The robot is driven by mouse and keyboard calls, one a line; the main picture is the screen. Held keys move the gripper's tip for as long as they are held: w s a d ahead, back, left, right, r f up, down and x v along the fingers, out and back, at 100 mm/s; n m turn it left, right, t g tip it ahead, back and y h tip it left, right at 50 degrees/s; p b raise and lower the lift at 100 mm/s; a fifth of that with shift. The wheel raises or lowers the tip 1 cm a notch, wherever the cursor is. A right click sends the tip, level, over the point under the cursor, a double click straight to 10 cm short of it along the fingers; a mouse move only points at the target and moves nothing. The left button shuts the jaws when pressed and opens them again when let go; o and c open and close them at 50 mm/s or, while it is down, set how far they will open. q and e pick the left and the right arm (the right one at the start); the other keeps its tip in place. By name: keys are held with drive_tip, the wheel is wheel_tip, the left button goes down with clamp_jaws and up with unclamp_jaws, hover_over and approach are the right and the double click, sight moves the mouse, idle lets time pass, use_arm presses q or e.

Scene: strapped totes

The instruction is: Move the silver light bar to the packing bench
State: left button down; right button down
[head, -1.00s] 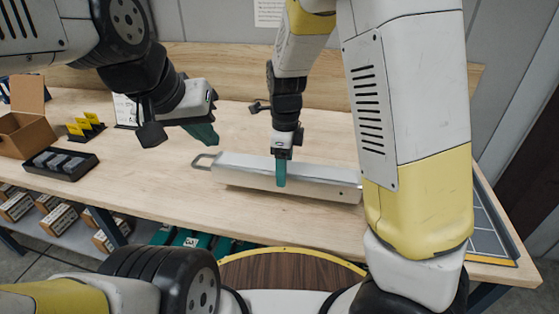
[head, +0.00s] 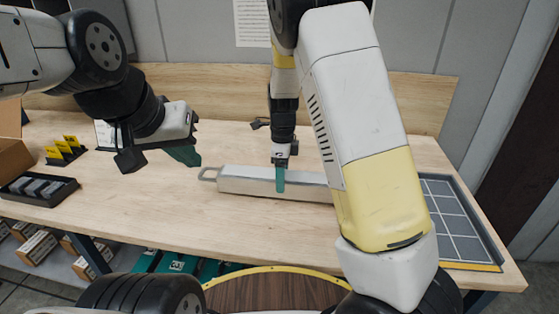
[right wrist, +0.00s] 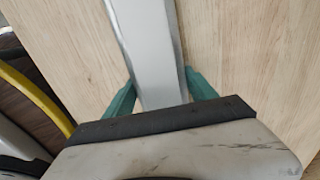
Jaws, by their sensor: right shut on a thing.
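The silver light bar (head: 245,183) is a long box-like bar with a loop handle at its left end. It lies level over the wooden bench (head: 150,210); I cannot tell if it touches the top. My right gripper (head: 280,180) points down and is shut across the bar's middle. In the right wrist view the bar (right wrist: 145,45) runs between the teal fingers of this gripper (right wrist: 160,95). My right arm hides the bar's right end in the head view. My left gripper (head: 185,155) is above the bench, left of the bar, apart from it; its opening is unclear.
A blue-grey gridded tray (head: 450,220) with a yellow front edge is at the bench's right end. A black tray (head: 38,188), yellow cards (head: 65,150) and a cardboard box (head: 12,155) stand at the left. The bench's front middle is clear.

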drive_tip(key=shift+w+f, duration=0.1)
drive_tip(key=shift+f, duration=0.2)
drive_tip(key=shift+c, duration=1.4)
unclamp_jaws()
drive_tip(key=shift+f, duration=0.2)
